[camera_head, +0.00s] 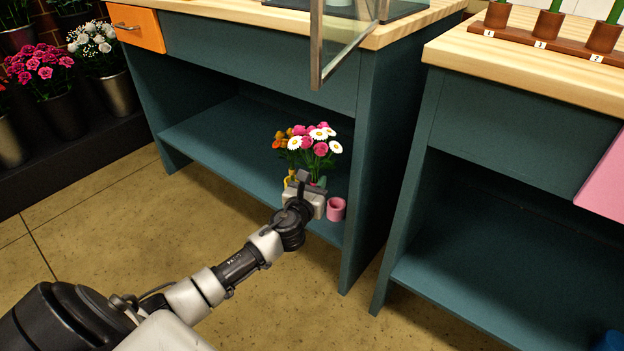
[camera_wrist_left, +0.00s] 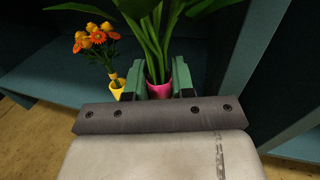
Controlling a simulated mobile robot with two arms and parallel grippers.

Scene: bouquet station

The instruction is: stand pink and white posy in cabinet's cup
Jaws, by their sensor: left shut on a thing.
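The pink and white posy (camera_head: 316,146) is upright over the cabinet's lower shelf. My left gripper (camera_head: 312,187) is shut on its lower end. In the left wrist view, green stems rise from a pink sleeve (camera_wrist_left: 159,90) between the green fingertips (camera_wrist_left: 160,82). The cabinet's pink cup (camera_head: 336,208) stands on the shelf, just right of my gripper in the head view, with its open top showing. The posy is beside the cup, not in it. I cannot make out the cup in the left wrist view. My right gripper is out of view.
An orange posy (camera_wrist_left: 95,40) with a yellow base (camera_wrist_left: 117,89) stands close left of the held posy. The teal shelf (camera_head: 220,140) is clear further left. The cabinet's side panel (camera_head: 372,150) rises close right of the cup. A glass door (camera_head: 345,40) juts out above.

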